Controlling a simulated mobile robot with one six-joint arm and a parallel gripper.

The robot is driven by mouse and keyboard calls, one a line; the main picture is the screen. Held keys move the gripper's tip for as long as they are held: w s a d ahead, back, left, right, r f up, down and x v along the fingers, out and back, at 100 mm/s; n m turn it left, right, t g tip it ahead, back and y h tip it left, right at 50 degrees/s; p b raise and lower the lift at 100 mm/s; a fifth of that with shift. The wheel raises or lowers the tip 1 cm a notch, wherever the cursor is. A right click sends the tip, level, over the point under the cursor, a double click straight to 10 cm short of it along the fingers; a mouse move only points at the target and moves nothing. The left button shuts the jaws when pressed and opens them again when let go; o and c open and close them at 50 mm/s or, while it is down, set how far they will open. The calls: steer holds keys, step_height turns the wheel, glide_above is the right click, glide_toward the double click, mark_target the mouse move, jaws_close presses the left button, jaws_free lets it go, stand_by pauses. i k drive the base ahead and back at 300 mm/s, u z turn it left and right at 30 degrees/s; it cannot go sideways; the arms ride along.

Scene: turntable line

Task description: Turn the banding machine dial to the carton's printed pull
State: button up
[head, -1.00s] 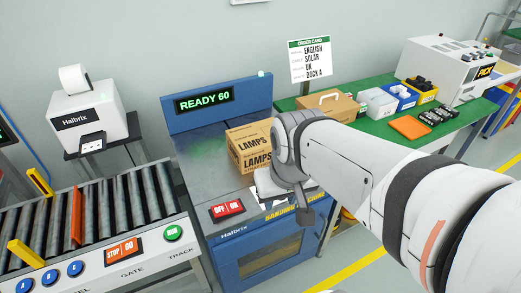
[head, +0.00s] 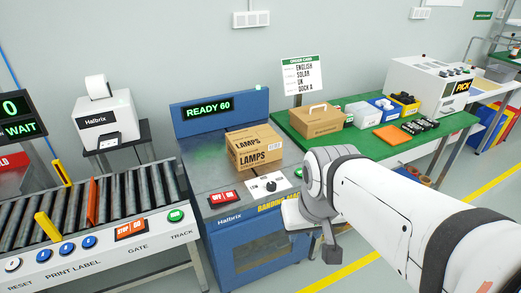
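The banding machine (head: 215,170) is blue with a grey top, and its display (head: 208,108) reads READY 60. A carton (head: 254,147) marked LAMPS sits on its top; any printed pull value is too small to read. The dial (head: 271,186) is a dark knob on a white plate at the machine's front right; its setting is too small to read. My gripper (head: 332,253) is at the end of the arm, right of the dial and apart from it.
A red OFF/ON switch (head: 223,197) is left of the dial. A roller conveyor (head: 130,195) with buttons stands at left. A green bench (head: 360,143) at right holds a handled cardboard box (head: 316,118) and several bins. An order card (head: 303,76) stands behind.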

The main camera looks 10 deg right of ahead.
mark_target(271, 187)
steer(key=z, duration=0.05)
steer(key=i, duration=1)
